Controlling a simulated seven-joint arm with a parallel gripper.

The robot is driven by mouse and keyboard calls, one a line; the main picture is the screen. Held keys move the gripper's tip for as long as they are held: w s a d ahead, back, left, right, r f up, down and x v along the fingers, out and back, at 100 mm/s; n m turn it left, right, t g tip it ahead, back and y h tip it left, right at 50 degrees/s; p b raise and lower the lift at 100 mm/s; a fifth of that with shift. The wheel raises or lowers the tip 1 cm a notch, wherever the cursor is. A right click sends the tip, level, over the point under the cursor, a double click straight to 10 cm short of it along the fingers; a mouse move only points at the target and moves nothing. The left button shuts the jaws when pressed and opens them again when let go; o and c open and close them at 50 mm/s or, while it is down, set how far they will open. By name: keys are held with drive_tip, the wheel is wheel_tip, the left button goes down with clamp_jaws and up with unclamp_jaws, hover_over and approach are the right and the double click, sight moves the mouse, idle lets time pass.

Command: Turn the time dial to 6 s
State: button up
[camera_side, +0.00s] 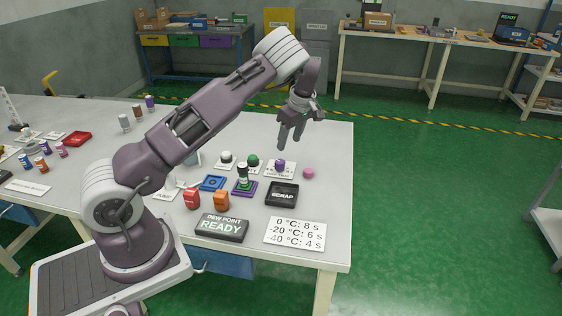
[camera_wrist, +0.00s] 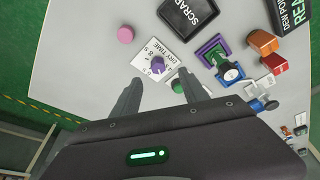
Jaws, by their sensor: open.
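The time dial (camera_wrist: 157,66) is a purple knob on a white plate (camera_wrist: 146,53) marked DRY TIME with small figures around the knob. It also shows in the side view (camera_side: 280,165) near the table's right part. Which figure it points to is too small to tell. My gripper (camera_side: 291,140) is open and empty, held above the table near the dial, fingers pointing down. In the wrist view its two fingers (camera_wrist: 160,92) are spread, with the dial just beyond them, between their tips. Neither finger is seen touching it.
In front are a SCRAP tray (camera_side: 282,194), a purple stand (camera_side: 244,189), a READY display (camera_side: 221,228) and a temperature-time card (camera_side: 295,234).

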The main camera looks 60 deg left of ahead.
sight(280, 162)
drive_tip(key=shift+n+g+y, duration=0.3)
drive_tip(key=shift+y, duration=0.3)
drive_tip(key=x, duration=0.4)
drive_tip(key=w+x, duration=0.1)
drive_tip(key=x, duration=0.7)
drive_tip(key=shift+w+a+f, duration=0.15)
drive_tip(key=shift+a+f, duration=0.1)
drive_tip(key=shift+c, duration=0.4)
clamp_jaws()
